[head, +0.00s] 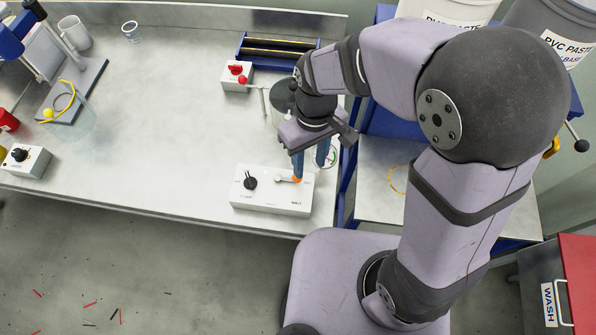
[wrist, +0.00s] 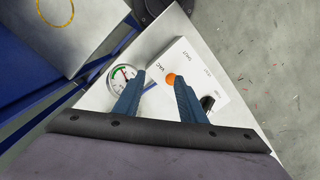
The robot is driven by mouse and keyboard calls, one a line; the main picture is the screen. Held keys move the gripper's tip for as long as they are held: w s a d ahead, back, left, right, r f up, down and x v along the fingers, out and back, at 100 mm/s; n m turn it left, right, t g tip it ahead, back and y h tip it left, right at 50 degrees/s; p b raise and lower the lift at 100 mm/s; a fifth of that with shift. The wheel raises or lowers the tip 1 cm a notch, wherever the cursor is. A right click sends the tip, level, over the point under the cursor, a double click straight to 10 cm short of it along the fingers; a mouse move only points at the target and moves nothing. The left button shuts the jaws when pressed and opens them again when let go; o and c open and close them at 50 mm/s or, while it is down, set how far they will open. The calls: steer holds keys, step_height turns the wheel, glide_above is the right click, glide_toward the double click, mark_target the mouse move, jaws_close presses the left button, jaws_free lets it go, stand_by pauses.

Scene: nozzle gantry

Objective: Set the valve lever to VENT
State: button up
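The white valve box (head: 270,203) sits near the bench's front right edge; it also shows in the wrist view (wrist: 190,60). Its lever (head: 286,179) points right in the head view and ends in an orange knob (wrist: 171,79). A label beside the knob looks like VAC, and another looks like SHUT; other small print is unclear. My gripper (head: 310,168) is over the box's right end, fingers pointing down. In the wrist view, my gripper (wrist: 158,80) is open. The orange knob is close by the right fingertip; I cannot tell whether they touch. That finger hides the lever's shaft.
A black knob (head: 250,182) stands on the box left of the lever. A round gauge (wrist: 122,78) is beside the left finger. A red-switch box (head: 237,76) and a blue tray (head: 276,49) are farther back. The bench middle is clear.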

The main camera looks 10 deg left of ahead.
step_height(320, 180, up, 3)
steer(key=w+a+n, duration=0.2)
steer(key=a+n, duration=0.1)
steer(key=n, duration=0.1)
steer(key=shift+s+d+f+n+g+p, duration=0.2)
steer(key=shift+s+f+n, duration=0.4)
steer(key=shift+f, duration=0.5)
steer(key=shift+s+f+n+g+p, duration=0.15)
steer(key=shift+s+f+n+p, duration=0.4)
steer(key=shift+f, duration=0.6)
steer(key=shift+s+d+f+n+g+p, duration=0.15)
steer(key=shift+s+f+n, duration=0.2)
steer(key=shift+f+n, duration=0.6)
steer(key=shift+f, duration=0.15)
steer(key=shift+c, duration=0.2)
jaws_close()
